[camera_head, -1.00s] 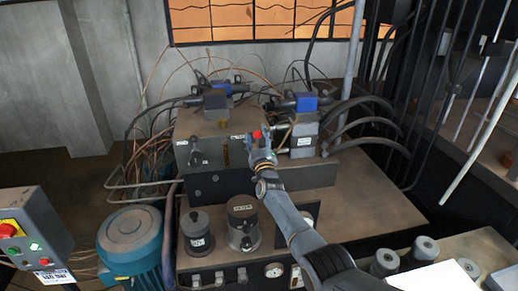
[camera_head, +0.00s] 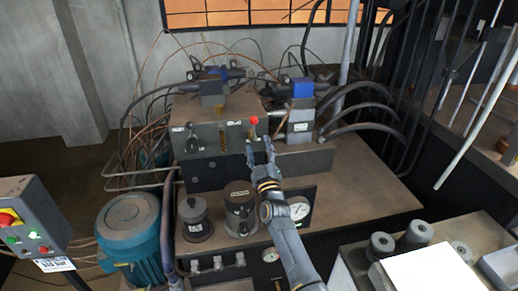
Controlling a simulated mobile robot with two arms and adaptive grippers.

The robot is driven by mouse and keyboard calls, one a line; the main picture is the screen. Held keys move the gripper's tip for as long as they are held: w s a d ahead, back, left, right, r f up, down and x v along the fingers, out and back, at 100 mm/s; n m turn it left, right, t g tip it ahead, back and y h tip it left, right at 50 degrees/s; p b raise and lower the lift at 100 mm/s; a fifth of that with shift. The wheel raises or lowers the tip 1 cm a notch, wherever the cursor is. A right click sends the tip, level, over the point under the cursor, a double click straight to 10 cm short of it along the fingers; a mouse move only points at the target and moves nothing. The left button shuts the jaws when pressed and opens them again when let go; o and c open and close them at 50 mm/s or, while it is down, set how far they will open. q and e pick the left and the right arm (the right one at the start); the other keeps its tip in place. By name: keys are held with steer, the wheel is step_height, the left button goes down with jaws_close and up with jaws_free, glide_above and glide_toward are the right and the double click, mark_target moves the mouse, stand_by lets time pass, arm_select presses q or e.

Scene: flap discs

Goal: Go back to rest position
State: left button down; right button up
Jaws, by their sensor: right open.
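My right gripper (camera_head: 260,154) is open and empty, in front of the grey valve block (camera_head: 222,136) on the machine. Its fingers point up, just below a small red knob (camera_head: 254,121) on the block's right end. From this angle I cannot tell whether the fingers touch the block. My right arm (camera_head: 286,240) comes in from the bottom and passes in front of the machine's front edge. My left gripper is not in view.
A teal motor (camera_head: 130,235) stands at the lower left beside a control box (camera_head: 32,222) with buttons. Two dark cylinders (camera_head: 239,205) stand left of my arm, a gauge (camera_head: 298,208) right of it. Black hoses (camera_head: 365,110) curve at the right. A white sheet (camera_head: 430,272) lies lower right.

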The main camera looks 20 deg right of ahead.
stand_by(0.3)
steer(key=s+a+f+n+g+y, duration=0.1)
steer(key=s+a+f+g+y, duration=0.25)
steer(key=s+f, duration=0.4)
steer(key=s+a+f+g+y, duration=0.2)
steer(key=s+a+f+g, duration=0.25)
steer(key=s+f, duration=0.3)
steer(key=s+a+f+m+g, duration=0.15)
steer(key=s+g, duration=0.35)
steer(key=s, duration=1)
steer(key=s+a+f+m+g, duration=0.15)
steer(key=s+g, duration=0.25)
steer(key=s, duration=1.1)
step_height(320, 180, down, 30)
steer(key=s+r+g+b, duration=0.1)
steer(key=s+b, duration=0.1)
steer(key=b, duration=0.1)
steer(key=s+d+f+g+b, duration=0.1)
steer(key=s+d+f, duration=0.2)
steer(key=s+f, duration=1.3)
steer(key=shift+f+g+h, duration=0.3)
steer(key=shift+f+h, duration=0.05)
steer(key=shift+f, duration=0.3)
